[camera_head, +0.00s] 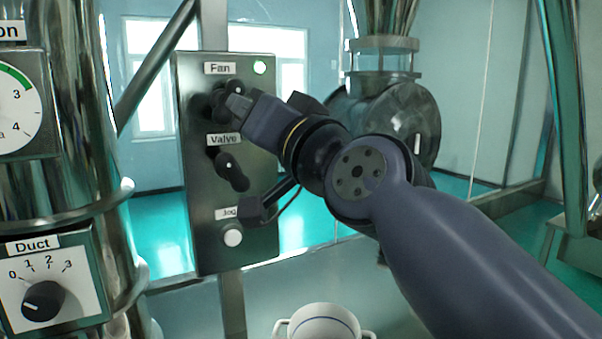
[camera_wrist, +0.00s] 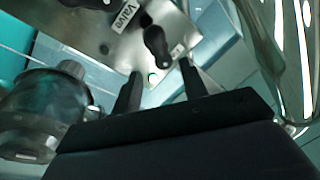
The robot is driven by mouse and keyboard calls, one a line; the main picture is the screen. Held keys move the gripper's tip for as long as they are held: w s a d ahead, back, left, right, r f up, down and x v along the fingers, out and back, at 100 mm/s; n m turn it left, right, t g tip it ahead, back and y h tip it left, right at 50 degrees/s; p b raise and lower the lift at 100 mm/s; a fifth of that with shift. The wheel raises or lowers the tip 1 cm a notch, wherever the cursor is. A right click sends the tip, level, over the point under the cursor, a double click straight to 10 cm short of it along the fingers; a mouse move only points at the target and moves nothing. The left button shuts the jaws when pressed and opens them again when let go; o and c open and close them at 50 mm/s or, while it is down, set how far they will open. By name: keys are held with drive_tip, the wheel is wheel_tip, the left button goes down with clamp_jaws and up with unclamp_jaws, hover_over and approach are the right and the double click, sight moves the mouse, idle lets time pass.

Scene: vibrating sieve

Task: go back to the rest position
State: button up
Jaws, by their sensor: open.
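My gripper (camera_head: 238,104) is in front of the upper part of a grey control panel (camera_head: 192,245), beside the dark Fan knob (camera_head: 207,107). The gripper covers part of this knob, and I cannot tell whether they touch. In the wrist view its two dark fingers (camera_wrist: 160,78) stand apart with nothing held between them. The panel also shows in the wrist view (camera_wrist: 100,42), with the Valve knob (camera_wrist: 157,42) beyond the fingers. In the head view the Valve knob (camera_head: 232,172) is below my gripper.
A Duct dial (camera_head: 43,300) is at the left. A white two-handled pot (camera_head: 322,322) is below. A steel machine (camera_head: 408,120) stands behind my arm.

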drive_tip(key=p+x, duration=0.2)
drive_tip(key=x, duration=0.7)
drive_tip(key=shift+w+a, duration=0.1)
